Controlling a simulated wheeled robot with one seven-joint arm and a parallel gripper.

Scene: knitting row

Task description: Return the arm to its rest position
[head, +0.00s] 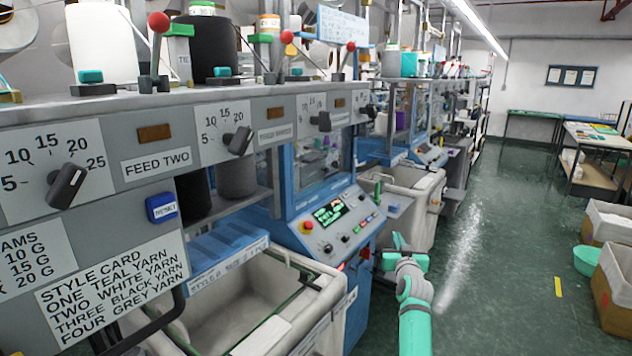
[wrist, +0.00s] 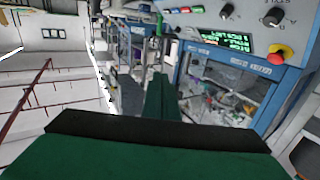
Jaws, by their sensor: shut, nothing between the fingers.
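My gripper (head: 391,253) is at the lower middle of the head view, at the end of my teal and grey arm. It is held in the air in front of the blue knitting machine and right of its control panel (head: 336,220). In the wrist view my gripper (wrist: 160,85) shows as dark green and black parts with the fingers together. Nothing is held in it.
A grey bin (head: 225,300) stands below the near machine, and another pale bin (head: 412,190) stands beyond. A grey front with dials and a style card (head: 112,290) is at left. Cardboard boxes (head: 610,285) and a green basin (head: 587,261) are at right.

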